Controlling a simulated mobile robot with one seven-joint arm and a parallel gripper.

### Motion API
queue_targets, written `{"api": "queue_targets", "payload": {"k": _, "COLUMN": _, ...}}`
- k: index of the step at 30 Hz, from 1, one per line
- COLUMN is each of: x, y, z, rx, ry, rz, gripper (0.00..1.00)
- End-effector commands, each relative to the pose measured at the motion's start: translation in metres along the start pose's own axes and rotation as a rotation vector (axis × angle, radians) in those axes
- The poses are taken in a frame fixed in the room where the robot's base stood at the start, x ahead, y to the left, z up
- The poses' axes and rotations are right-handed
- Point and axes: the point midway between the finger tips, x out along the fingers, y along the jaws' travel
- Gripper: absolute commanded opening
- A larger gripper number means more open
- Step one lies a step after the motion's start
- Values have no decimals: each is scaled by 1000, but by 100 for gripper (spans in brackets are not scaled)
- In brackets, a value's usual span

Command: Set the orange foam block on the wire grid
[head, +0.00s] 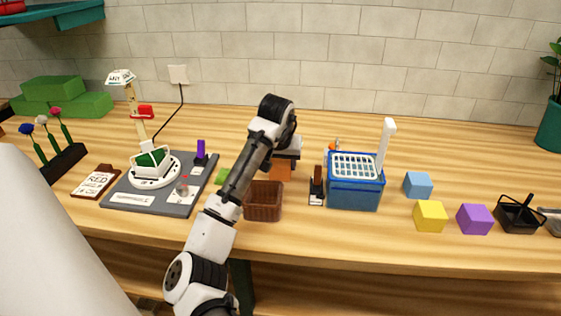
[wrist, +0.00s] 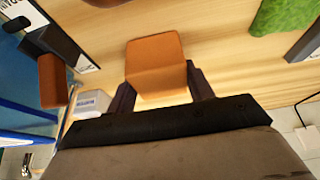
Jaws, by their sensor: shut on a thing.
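The orange foam block (head: 280,172) is held in my gripper (head: 287,156), above the table behind the brown wicker basket. In the wrist view the block (wrist: 156,55) sits between the two dark fingers of my gripper (wrist: 158,82), which are shut on it. The white wire grid (head: 355,166) lies across the top of the blue bin (head: 354,195), to the right of my gripper and apart from it. Part of the blue bin (wrist: 18,95) shows at the left edge of the wrist view; I cannot make out the grid there.
The basket (head: 263,200) stands below my forearm. A white upright handle (head: 386,147) rises at the bin's right rear. Blue (head: 418,185), yellow (head: 430,216) and purple (head: 474,219) blocks are farther right.

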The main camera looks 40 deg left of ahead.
Motion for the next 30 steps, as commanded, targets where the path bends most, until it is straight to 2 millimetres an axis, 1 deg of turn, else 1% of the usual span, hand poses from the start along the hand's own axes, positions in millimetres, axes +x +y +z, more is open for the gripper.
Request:
{"api": "queue_targets", "payload": {"k": 5, "x": 4, "y": 0, "z": 2, "rx": 0, "ry": -1, "rz": 1, "gripper": 31}}
{"api": "queue_targets", "payload": {"k": 6, "x": 2, "y": 0, "z": 1, "rx": 0, "ry": 0, "rz": 1, "gripper": 57}}
{"api": "queue_targets", "payload": {"k": 10, "x": 2, "y": 0, "z": 1, "rx": 0, "ry": 0, "rz": 0, "gripper": 74}}
{"api": "queue_targets", "payload": {"k": 18, "x": 2, "y": 0, "z": 1, "rx": 0, "ry": 0, "rz": 0, "gripper": 74}}
{"api": "queue_targets", "payload": {"k": 22, "x": -5, "y": 0, "z": -1, "rx": 0, "ry": 2, "rz": 0, "gripper": 74}}
{"api": "queue_targets", "payload": {"k": 26, "x": -27, "y": 0, "z": -1, "rx": 1, "ry": 4, "rz": 0, "gripper": 74}}
{"api": "queue_targets", "payload": {"k": 30, "x": -58, "y": 0, "z": -1, "rx": 2, "ry": 4, "rz": 1, "gripper": 74}}
